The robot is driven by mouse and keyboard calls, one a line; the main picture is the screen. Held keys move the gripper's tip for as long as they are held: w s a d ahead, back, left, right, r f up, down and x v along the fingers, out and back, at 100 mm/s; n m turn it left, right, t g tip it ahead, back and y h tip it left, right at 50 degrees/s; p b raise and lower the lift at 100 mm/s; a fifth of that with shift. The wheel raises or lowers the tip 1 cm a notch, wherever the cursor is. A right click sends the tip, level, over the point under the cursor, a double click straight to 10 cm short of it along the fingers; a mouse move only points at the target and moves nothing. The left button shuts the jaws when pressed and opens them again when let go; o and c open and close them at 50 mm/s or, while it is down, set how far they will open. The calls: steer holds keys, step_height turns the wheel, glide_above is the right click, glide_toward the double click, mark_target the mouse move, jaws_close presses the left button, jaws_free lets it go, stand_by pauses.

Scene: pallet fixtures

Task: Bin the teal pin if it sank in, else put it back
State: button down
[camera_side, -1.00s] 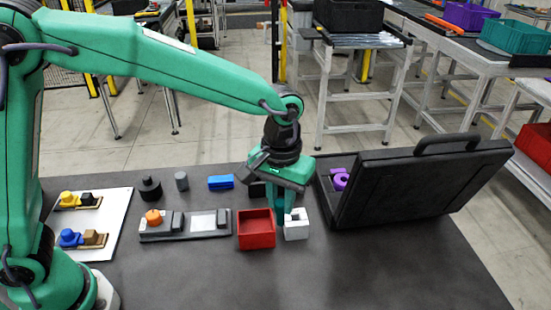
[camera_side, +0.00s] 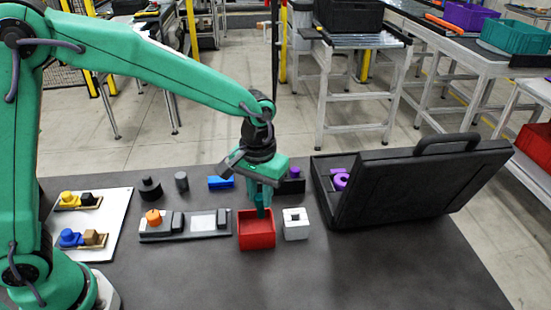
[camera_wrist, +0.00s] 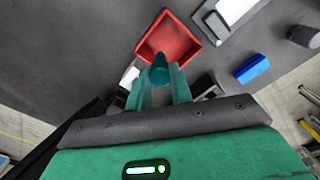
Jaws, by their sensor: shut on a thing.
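The teal pin (camera_side: 260,208) is held in my gripper (camera_side: 260,196), over the red bin (camera_side: 257,238). In the wrist view the pin (camera_wrist: 159,70) sits between the fingers of my gripper (camera_wrist: 160,82), with the red bin (camera_wrist: 189,46) just beyond it. My gripper is shut on the pin. The white block (camera_side: 296,232) with a dark square hole in its top stands just right of the bin, and its hole looks empty. The inside floor of the bin is partly hidden by the pin.
A grey fixture (camera_side: 185,235) with an orange knob (camera_side: 153,217) lies left of the bin. A blue block (camera_side: 220,183), a grey cylinder (camera_side: 181,181) and a black knobbed piece (camera_side: 150,188) stand behind. An open black case (camera_side: 415,180) is at the right. The front table is clear.

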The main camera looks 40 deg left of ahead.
mark_target(261, 206)
steer(key=shift+f, duration=2.1)
steer(key=c, duration=1.2)
jaws_free()
steer(key=shift+o, duration=0.2)
steer(key=shift+r, duration=3.9)
